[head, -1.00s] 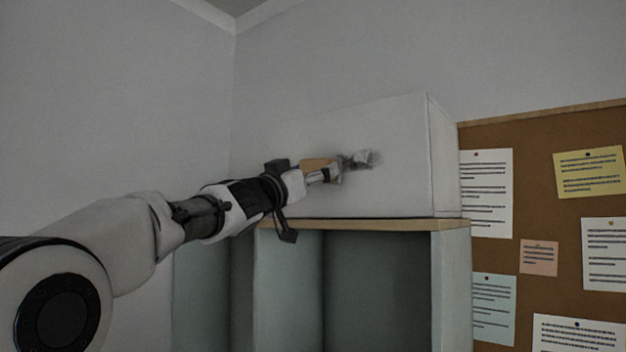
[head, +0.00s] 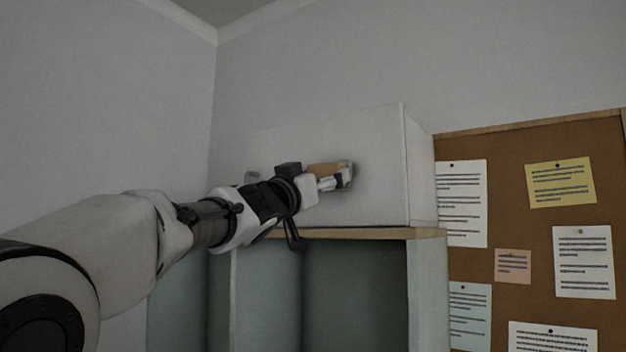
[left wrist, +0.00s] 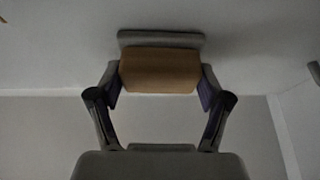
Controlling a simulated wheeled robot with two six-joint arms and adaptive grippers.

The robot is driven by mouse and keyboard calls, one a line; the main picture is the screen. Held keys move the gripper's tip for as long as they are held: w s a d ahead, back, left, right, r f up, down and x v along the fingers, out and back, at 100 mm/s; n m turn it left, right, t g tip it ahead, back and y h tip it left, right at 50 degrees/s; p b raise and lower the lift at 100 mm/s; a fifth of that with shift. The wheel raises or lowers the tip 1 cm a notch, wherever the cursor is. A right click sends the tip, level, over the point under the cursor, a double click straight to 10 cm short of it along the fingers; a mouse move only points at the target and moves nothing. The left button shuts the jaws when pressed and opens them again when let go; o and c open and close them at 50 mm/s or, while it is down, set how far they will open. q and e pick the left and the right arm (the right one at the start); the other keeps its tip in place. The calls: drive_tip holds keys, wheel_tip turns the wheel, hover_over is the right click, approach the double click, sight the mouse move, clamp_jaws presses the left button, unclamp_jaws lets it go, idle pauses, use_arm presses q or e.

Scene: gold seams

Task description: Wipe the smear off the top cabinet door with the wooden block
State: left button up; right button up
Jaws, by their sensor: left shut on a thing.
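The top cabinet door (head: 383,140) is the pale front face of the box on the cabinet. My left gripper (head: 335,182) is shut on the wooden block (head: 324,169), tan with a grey pad on its front end. The pad is at the door face, right of its middle; I cannot tell for sure whether it touches. In the left wrist view the block (left wrist: 160,72) sits between both fingers, with the grey pad (left wrist: 160,40) beyond it. No clear smear shows on the bare door; the block and pad cover part of the surface. My right gripper is not in view.
Below the door is a wooden ledge (head: 380,233) over an open shelf compartment (head: 355,290). A corkboard (head: 520,225) with several pinned papers hangs to the right. A small grey piece (head: 251,177) shows at the door's left. The door right of the block is free.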

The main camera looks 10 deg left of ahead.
use_arm(q)
drive_tip(key=shift+s+d+b, duration=0.1)
drive_tip(key=shift+s+d, duration=0.25)
drive_tip(key=shift+d, duration=0.6)
drive_tip(key=shift+s+d+b, duration=0.15)
drive_tip(key=shift+s+d, duration=0.2)
drive_tip(key=shift+d, duration=0.55)
drive_tip(key=shift+s+d+b, duration=0.1)
drive_tip(key=shift+s+d, duration=0.25)
drive_tip(key=shift+d, duration=0.85)
drive_tip(key=shift+s+d+r, duration=0.1)
drive_tip(key=shift+w+a+p, duration=0.3)
drive_tip(key=shift+a+p, duration=0.2)
drive_tip(key=shift+a, duration=0.3)
drive_tip(key=shift+w+a+p, duration=0.3)
drive_tip(key=shift+a+p, duration=0.15)
drive_tip(key=shift+a, duration=0.35)
drive_tip(key=shift+w+a+f, duration=0.15)
drive_tip(key=shift+a+f, duration=0.05)
drive_tip(key=shift+a, duration=0.25)
drive_tip(key=shift+w+a+r, duration=0.1)
drive_tip(key=shift+w+a, duration=0.1)
drive_tip(key=shift+a, duration=0.3)
drive_tip(key=shift+w+a, duration=0.15)
drive_tip(key=shift+a, duration=0.3)
drive_tip(key=w+a, duration=0.2)
drive_tip(key=a, duration=0.5)
drive_tip(key=shift+w+a, duration=0.15)
drive_tip(key=shift+w, duration=0.15)
